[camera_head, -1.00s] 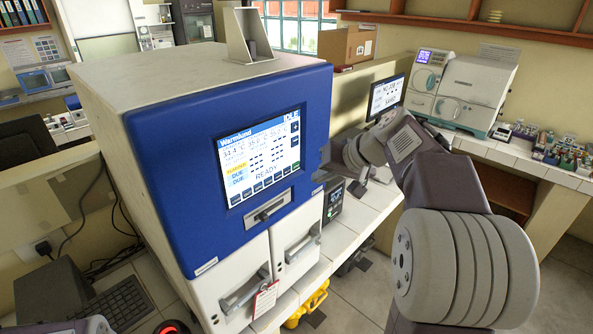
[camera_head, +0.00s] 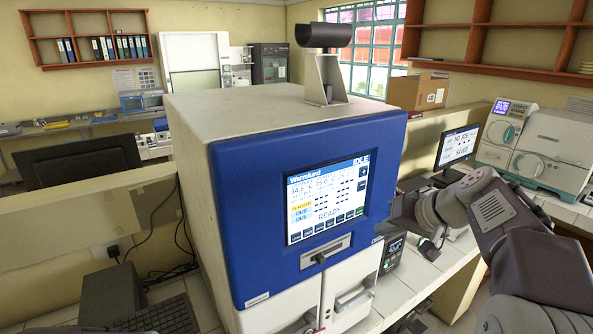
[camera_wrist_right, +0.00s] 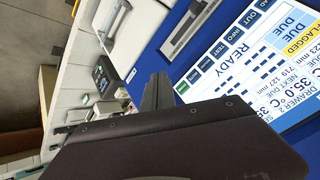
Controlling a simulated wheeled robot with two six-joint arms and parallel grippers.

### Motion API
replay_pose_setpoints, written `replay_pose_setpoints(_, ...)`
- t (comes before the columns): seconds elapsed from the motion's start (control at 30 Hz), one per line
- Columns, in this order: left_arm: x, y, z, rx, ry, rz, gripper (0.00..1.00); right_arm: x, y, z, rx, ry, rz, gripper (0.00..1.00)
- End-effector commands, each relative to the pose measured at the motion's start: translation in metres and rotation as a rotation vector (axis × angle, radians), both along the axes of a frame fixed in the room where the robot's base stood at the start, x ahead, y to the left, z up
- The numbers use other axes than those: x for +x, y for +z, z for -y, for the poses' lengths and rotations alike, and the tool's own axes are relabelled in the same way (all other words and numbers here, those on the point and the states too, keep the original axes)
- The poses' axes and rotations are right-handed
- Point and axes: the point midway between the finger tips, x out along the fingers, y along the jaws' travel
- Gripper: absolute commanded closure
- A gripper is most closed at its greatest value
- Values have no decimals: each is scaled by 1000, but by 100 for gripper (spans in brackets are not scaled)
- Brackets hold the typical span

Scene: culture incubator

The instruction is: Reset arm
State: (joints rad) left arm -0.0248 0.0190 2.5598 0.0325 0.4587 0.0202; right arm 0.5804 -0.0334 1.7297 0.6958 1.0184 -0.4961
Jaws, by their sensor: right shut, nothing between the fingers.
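The incubator (camera_head: 262,265) stands in the middle of the head view, a cream box with a blue front. Its lit screen (camera_head: 327,198) reads READY and also fills the upper right of the right wrist view (camera_wrist_right: 275,60). My right gripper (camera_head: 398,209) is beside the right edge of the blue front, its arm coming in from the right. Its dark fingers (camera_wrist_right: 158,90) show together and empty in the right wrist view, in front of the blue panel. I cannot tell whether they touch it. My left gripper is not in view.
Below the screen are a handle slot (camera_head: 325,254) and white drawers with handles (camera_head: 355,298). A small black device (camera_head: 392,255) and a monitor (camera_head: 457,147) stand on the tiled counter to the right. A cardboard box (camera_head: 418,92) is behind. A keyboard (camera_head: 160,316) lies lower left.

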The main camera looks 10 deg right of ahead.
Motion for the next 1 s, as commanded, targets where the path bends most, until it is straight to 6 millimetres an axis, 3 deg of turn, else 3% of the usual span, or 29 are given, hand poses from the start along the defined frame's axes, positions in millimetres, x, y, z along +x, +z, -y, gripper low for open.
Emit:
replay_pose_setpoints(0.07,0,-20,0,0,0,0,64,7,-25,-35,6,86,-10,100)
replay_pose_setpoints(0.13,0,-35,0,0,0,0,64,0,-65,-75,21,185,-76,100)
replay_pose_setpoints(0.2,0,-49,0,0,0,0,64,-19,-121,-109,3,277,-180,100)
replay_pose_setpoints(0.3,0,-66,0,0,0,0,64,-59,-202,-139,-62,361,-346,100)
replay_pose_setpoints(0.4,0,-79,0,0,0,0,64,-107,-272,-147,-162,409,-490,100)
replay_pose_setpoints(0.5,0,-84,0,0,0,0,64,-151,-321,-138,-266,421,-591,100)
replay_pose_setpoints(0.63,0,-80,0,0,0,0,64,-181,-348,-112,-355,354,-628,100)
replay_pose_setpoints(0.73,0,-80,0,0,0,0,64,-168,-347,-109,-354,287,-588,100)
replay_pose_setpoints(1.0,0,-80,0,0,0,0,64,-168,-347,-109,-348,276,-590,100)
